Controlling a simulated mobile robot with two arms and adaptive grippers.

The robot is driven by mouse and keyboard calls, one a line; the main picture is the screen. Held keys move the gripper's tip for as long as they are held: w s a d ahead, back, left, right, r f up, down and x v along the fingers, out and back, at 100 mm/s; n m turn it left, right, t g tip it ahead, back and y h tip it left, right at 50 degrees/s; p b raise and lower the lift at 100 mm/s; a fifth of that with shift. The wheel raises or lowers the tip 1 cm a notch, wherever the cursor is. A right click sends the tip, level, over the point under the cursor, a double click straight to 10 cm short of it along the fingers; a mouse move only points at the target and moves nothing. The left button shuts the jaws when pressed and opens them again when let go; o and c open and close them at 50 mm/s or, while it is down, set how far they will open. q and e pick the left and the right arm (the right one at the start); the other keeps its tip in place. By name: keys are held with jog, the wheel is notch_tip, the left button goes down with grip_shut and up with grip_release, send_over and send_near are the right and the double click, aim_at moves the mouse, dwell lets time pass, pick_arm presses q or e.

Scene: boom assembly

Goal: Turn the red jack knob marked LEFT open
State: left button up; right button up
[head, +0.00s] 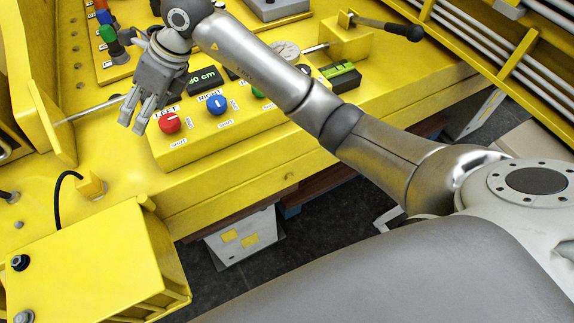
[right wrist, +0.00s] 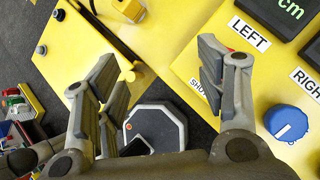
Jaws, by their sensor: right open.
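The red knob (head: 169,123) sits on the yellow console's front panel, under a white LEFT label (head: 166,112), with a SHUT label below it. My right gripper (head: 134,118) is open and empty, just left of the red knob, with its fingers pointing down and apart from it in the picture. In the right wrist view the open fingers (right wrist: 160,72) are spread wide. The finger on the right there covers nearly all of the red knob, beside the LEFT label (right wrist: 249,33). The knob's pointer cannot be read. My left gripper is not in view.
A blue knob (head: 216,104) marked RIGHT is just right of the red one and also shows in the right wrist view (right wrist: 289,122). A green-lit display (head: 203,80) stands behind the knobs. A yellow box (head: 95,262) with a black cable is at lower left.

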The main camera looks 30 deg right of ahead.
jog(key=s+a+r+m+t+y, duration=0.2)
jog(key=s+a+r+m+y, duration=0.4)
jog(key=r+y, duration=0.5)
jog(key=w+d+r+m+t+y, duration=0.25)
jog(key=d+m+t, duration=0.25)
jog(key=m+t, duration=0.25)
jog(key=w+d+f+m+t+h, duration=0.2)
jog(key=d+f+m+t+h, duration=0.3)
jog(key=d+m+h, duration=0.4)
jog(key=w+d+f+m+t+h, duration=0.2)
jog(key=d+f+m+t+h, duration=0.2)
jog(key=d+m+h, duration=0.45)
jog(key=s+d+f+m+g+h, duration=0.1)
jog(key=s+d+f+m+g, duration=0.2)
jog(key=f, duration=0.7)
jog(key=s+d+f+m+g+h, duration=0.2)
jog(key=s+d+f+m+g, duration=0.1)
jog(key=f, duration=0.7)
jog(key=s+d+f+m+g+h+b, duration=0.1)
jog(key=s+d+f+m+g, duration=0.2)
jog(key=f, duration=0.8)
jog(key=shift+s+m+g, duration=0.55)
jog(key=shift+s+m, duration=0.15)
jog(key=shift+s, duration=0.2)
